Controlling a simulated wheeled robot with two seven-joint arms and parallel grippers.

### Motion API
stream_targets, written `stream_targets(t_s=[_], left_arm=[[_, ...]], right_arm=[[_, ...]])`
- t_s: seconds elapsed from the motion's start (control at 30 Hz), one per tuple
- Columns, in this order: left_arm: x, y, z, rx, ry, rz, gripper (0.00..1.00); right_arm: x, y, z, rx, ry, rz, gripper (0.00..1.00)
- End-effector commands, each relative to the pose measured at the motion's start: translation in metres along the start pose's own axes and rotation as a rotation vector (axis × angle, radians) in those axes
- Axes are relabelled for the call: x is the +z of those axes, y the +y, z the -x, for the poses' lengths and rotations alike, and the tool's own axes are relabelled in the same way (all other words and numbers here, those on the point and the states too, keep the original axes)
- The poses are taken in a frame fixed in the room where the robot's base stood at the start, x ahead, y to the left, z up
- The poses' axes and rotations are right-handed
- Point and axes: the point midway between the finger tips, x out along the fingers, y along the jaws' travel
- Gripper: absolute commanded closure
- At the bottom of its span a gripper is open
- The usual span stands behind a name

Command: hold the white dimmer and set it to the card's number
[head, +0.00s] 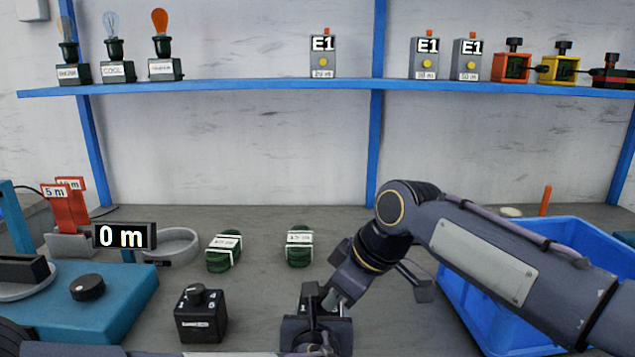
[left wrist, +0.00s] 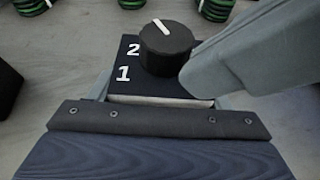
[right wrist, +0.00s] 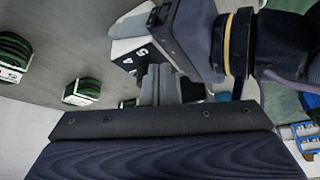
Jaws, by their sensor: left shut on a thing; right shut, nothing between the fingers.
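The white dimmer (left wrist: 160,101) has a pale body, a dark top with the numbers 1 and 2 in view, and a black knob (left wrist: 166,50). The knob's white line points up and left, past the 2. My left gripper (left wrist: 150,88) is shut on the dimmer's body. In the right wrist view the dimmer (right wrist: 128,46) shows more numbers, partly hidden. My right gripper (right wrist: 158,78) is shut and empty, close beside the knob; I cannot tell whether it touches. In the head view my grippers largely hide the dimmer. I cannot make out the task's card.
A black dimmer-like box (head: 201,315) stands left of my grippers. Two green coils (head: 224,252) (head: 299,248) lie behind. A teal machine (head: 120,300) with a "0 m" display (head: 124,236) is at left, a blue crate (head: 470,318) at right. The shelf (head: 240,88) holds lamps and boxes.

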Motion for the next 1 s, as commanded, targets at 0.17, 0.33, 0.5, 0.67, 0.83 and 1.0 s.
stream_targets(t_s=[0.17, 0.33, 0.5, 0.67, 0.83, 1.0], left_arm=[[0.000, 0.002, -0.001, 0.005, 0.000, 0.002, 0.51], [0.001, 0.003, -0.001, 0.007, 0.000, 0.004, 0.51], [0.001, 0.003, -0.001, 0.008, -0.001, 0.004, 0.51], [0.001, 0.003, -0.001, 0.009, -0.001, 0.005, 0.51], [0.001, 0.003, -0.001, 0.009, -0.001, 0.005, 0.51], [0.001, 0.004, -0.001, 0.009, -0.001, 0.005, 0.51]], right_arm=[[-0.010, 0.001, 0.018, 0.003, 0.002, 0.000, 1.00], [-0.019, 0.001, 0.035, 0.003, 0.000, -0.001, 1.00], [-0.026, 0.001, 0.048, 0.002, -0.002, -0.001, 1.00], [-0.027, 0.001, 0.051, 0.002, -0.004, -0.002, 1.00], [-0.027, 0.002, 0.051, 0.002, -0.004, -0.003, 1.00], [-0.031, 0.019, 0.058, 0.002, -0.005, -0.004, 1.00]])
